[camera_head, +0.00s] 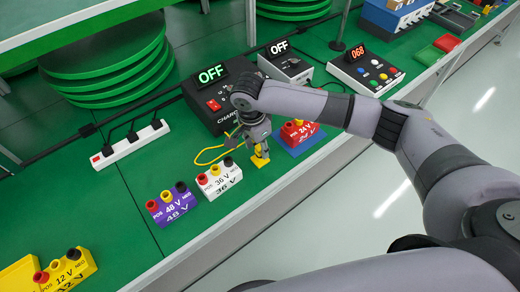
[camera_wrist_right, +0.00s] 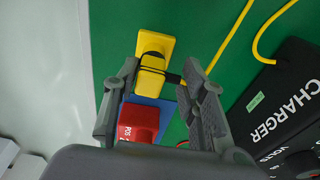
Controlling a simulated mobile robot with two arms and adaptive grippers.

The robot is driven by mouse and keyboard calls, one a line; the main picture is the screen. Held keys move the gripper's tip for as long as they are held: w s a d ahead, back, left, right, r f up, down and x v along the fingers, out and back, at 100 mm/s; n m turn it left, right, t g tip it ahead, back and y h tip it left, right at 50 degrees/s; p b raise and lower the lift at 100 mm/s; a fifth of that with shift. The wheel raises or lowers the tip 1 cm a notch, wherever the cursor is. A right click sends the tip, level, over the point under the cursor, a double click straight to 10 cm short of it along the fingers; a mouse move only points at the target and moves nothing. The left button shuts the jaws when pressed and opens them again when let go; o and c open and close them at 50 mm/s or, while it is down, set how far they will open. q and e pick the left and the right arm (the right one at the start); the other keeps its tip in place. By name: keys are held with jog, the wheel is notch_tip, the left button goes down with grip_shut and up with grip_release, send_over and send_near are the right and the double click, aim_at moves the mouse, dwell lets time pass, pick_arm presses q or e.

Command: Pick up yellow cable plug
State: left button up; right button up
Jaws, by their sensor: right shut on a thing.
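The yellow cable plug (camera_wrist_right: 153,64) has dark bands. It lies between the fingertips of my right gripper (camera_wrist_right: 160,72) in the right wrist view. In the head view my right gripper (camera_head: 257,143) points down at the table's front part, shut on the plug, which is mostly hidden there. A flat yellow piece (camera_head: 260,160) shows just below the fingers, at table height. A yellow cable (camera_head: 205,156) runs from the plug to the left over the green table. I cannot tell whether the plug is lifted. My left gripper is not in view.
A white 36 V block (camera_head: 218,180) and a purple 48 V block (camera_head: 172,205) stand left. The black charger (camera_head: 205,118) is behind. The table's front edge is near.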

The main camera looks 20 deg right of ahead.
jog(key=shift+c, duration=1.1)
jog(key=shift+r, duration=0.1)
jog(key=shift+r+p, duration=0.45)
jog(key=shift+r, duration=9.55)
jog(key=shift+f, duration=0.15)
